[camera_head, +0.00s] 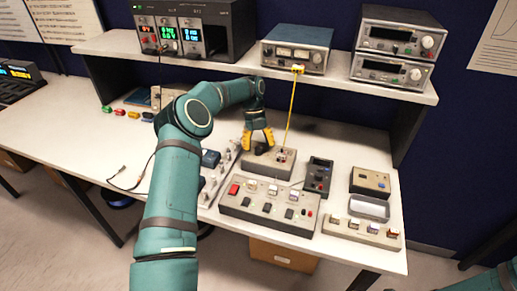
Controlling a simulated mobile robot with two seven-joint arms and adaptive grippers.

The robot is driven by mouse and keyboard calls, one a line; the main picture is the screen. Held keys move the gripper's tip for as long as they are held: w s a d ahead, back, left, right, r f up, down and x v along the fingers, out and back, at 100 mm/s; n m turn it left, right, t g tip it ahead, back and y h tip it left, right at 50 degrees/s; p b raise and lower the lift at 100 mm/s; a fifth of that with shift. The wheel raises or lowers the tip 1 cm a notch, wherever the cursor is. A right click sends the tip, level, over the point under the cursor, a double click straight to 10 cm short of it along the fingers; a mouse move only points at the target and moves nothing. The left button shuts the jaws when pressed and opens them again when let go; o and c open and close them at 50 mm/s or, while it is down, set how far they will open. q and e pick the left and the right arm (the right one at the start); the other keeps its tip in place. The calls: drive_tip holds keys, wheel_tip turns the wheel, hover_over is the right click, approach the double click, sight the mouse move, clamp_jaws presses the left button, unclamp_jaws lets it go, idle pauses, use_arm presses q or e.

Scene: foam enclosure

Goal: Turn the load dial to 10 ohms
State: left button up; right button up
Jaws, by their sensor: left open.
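A grey box (268,166) stands on the bench, with a dark knob (262,150) on its top that appears to be the load dial. My left gripper (258,140) points down over the knob from behind it. Its two yellow fingertips are apart, one on each side above the knob. I cannot tell whether they touch it. The dial's markings and its setting are too small to read. Only a bit of my right arm shows at the bottom right corner; its gripper is out of view.
A panel with switches (265,210) sits in front of the box. A black handheld meter (318,175) stands to its right. A yellow lead (291,110) runs from the shelf instrument (297,48) down to the box. Small connectors and loose cables lie to the left.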

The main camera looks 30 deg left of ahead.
sight(259, 148)
use_arm(q)
wheel_tip(259, 148, up, 8)
drive_tip(key=shift+r, duration=0.1)
idle(0.7)
